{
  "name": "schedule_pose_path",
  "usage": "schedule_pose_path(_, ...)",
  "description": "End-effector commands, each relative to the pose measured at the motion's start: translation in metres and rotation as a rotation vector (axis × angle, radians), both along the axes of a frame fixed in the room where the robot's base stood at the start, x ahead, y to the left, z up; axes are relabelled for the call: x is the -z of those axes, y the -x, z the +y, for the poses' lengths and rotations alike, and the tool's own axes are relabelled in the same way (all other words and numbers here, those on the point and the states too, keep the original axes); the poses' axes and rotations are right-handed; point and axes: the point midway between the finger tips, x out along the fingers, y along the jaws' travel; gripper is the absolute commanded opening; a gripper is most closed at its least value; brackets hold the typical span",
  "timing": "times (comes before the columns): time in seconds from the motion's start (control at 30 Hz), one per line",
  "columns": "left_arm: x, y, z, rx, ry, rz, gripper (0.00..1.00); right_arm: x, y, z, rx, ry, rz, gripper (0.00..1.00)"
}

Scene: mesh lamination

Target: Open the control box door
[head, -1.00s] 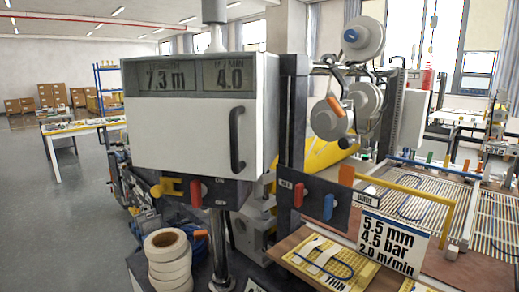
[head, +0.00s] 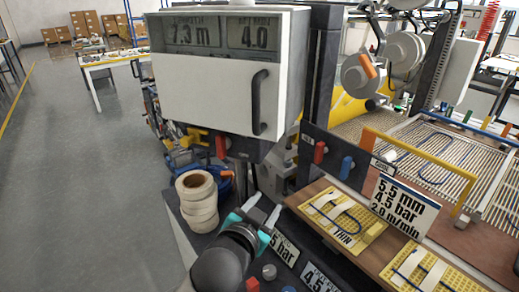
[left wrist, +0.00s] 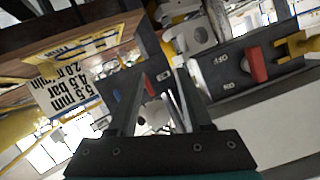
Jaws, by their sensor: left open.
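The control box (head: 301,65) is a white box with two display windows, reading about 7.3 m and 4.0, in the upper middle of the head view. Its white door (head: 200,95) is shut, and a dark vertical handle (head: 260,102) sits near the door's right edge. My left gripper (head: 262,208) is below the box and handle, well apart from them, with open, empty fingers pointing up and away. Its fingers also show in the left wrist view (left wrist: 158,78), where the scene is upside down and I cannot make out the handle. My right gripper is not in view.
A stack of white tape rolls (head: 197,203) stands left of my left gripper. A dark panel with red and blue switches (head: 334,159) and a sign reading 5.5 mm (head: 403,207) are to the right. A red switch (head: 221,147) is under the box. Open floor lies left.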

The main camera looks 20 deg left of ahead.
Motion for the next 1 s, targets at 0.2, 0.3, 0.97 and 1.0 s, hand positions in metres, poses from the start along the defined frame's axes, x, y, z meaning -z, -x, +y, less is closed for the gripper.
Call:
schedule_pose_path(0.2, -0.157, -0.033, -0.046, 0.159, -0.072, -0.484, 0.50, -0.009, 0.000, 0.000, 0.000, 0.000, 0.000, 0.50)
schedule_pose_path(0.3, -0.205, -0.035, -0.072, 0.251, -0.126, -0.677, 0.50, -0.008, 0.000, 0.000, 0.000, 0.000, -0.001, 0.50)
schedule_pose_path(0.97, -0.327, 0.065, -0.217, 1.198, -0.890, -1.610, 0.50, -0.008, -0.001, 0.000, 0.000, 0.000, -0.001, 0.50)
schedule_pose_path(1.0, -0.322, 0.067, -0.218, 1.265, -0.960, -1.622, 0.50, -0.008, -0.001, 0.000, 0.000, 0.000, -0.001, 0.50)
